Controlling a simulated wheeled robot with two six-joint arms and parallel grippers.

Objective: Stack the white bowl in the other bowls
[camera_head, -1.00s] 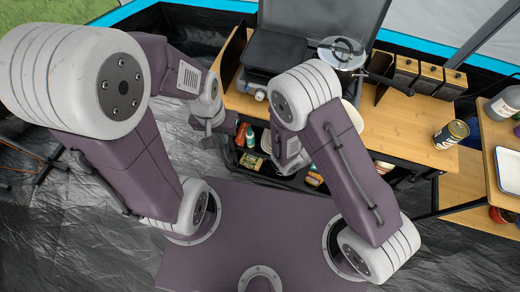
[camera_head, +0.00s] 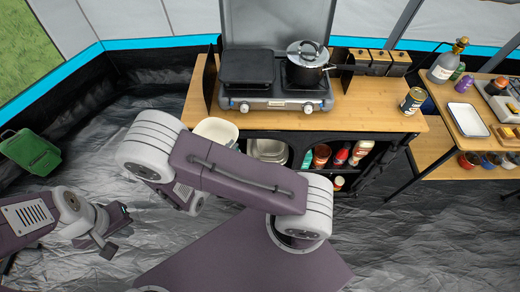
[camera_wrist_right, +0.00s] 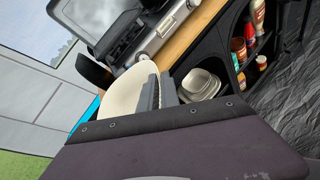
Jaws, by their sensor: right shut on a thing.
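The white bowl (camera_head: 215,130) shows just beyond my right arm in the head view, near the left front of the kitchen counter. In the right wrist view, my right gripper (camera_wrist_right: 158,92) is shut on the rim of this white bowl (camera_wrist_right: 124,92), which is tilted. The other bowls (camera_head: 268,150) sit on a shelf under the counter, partly hidden by my arm. They show as a pale stack (camera_wrist_right: 198,84) to the right of my gripper in the wrist view. My left gripper (camera_head: 106,240) is low at the left, away from the bowls; its jaw opening is unclear.
The counter (camera_head: 370,118) carries a stove (camera_head: 275,98) with a pot (camera_head: 306,68) and a can (camera_head: 412,101). Several bottles (camera_head: 340,155) stand on the shelf right of the bowls. A side table with a tray (camera_head: 468,120) is at the right. A green bin (camera_head: 30,152) stands at left.

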